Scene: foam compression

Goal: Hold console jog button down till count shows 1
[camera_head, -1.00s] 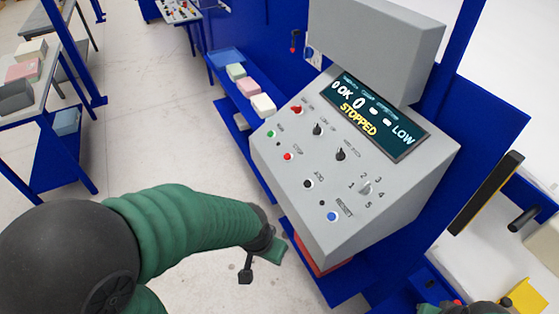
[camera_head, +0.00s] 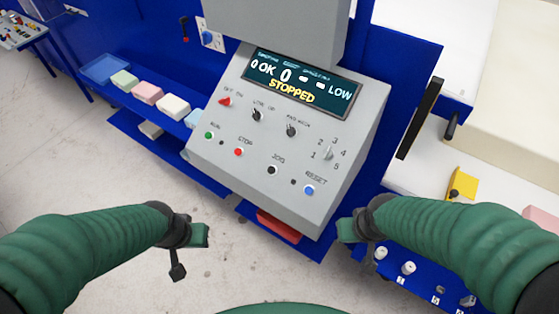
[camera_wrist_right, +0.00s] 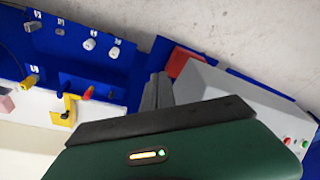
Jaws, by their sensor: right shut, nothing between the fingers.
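The grey console (camera_head: 240,125) stands in the middle of the head view. Its black jog button (camera_head: 272,170) sits on the sloped panel under the JOG label, uncovered. The display (camera_head: 302,84) reads 0 OK, a large 0, LOW and STOPPED in yellow. My right gripper (camera_head: 345,230) is at the console's lower right edge, apart from the button; in the wrist view its two dark fingers (camera_wrist_right: 158,90) are together and empty. My left gripper (camera_head: 200,235) hangs left of and below the console, over the floor; its jaw opening cannot be made out.
Close to the jog button are a red stop button (camera_head: 239,152), a blue reset button (camera_head: 308,189) and a rotary selector (camera_head: 328,153). A blue shelf with coloured blocks (camera_head: 148,92) is to the left. A red object (camera_head: 278,226) lies under the console.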

